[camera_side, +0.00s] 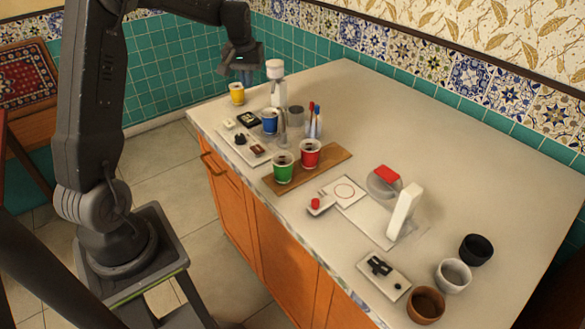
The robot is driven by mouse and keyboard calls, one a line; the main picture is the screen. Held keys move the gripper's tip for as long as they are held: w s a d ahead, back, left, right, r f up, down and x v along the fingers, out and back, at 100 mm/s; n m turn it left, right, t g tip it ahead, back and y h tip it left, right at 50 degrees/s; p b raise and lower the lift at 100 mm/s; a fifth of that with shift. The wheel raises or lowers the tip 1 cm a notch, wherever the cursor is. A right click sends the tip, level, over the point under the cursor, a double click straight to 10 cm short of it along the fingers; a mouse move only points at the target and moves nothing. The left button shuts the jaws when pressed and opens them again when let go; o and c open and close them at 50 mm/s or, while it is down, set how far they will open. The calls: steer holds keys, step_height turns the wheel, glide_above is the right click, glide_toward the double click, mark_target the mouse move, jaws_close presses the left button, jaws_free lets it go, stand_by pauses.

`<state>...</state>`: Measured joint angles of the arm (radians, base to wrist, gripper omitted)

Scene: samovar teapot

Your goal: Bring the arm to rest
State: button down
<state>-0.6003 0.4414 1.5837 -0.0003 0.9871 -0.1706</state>
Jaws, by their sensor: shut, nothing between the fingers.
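My gripper (240,70) is at the top of the picture, raised above the far left corner of the counter (330,95). It is shut and holds nothing. The scene's teapot is not clearly recognisable from here.
A white upright block (404,211) is mid-counter. Black, white and brown cups (426,305) stand at the near right. The back right counter is clear.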

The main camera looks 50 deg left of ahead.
steer(key=s+d+r+m+t, duration=0.15)
steer(key=s+d+r, duration=0.25)
steer(key=d, duration=0.4)
steer(key=s+d+r+m+t, duration=0.1)
steer(key=s+d+r+m, duration=0.15)
steer(key=d+r, duration=0.4)
steer(key=s+d+f+m+t, duration=0.2)
steer(key=s+d+m, duration=0.2)
steer(key=s+d, duration=0.9)
steer(key=s, duration=0.3)
steer(key=shift+d+f+m+h, duration=0.25)
steer(key=shift+d+m+h, duration=0.1)
steer(key=shift+m+h, duration=0.05)
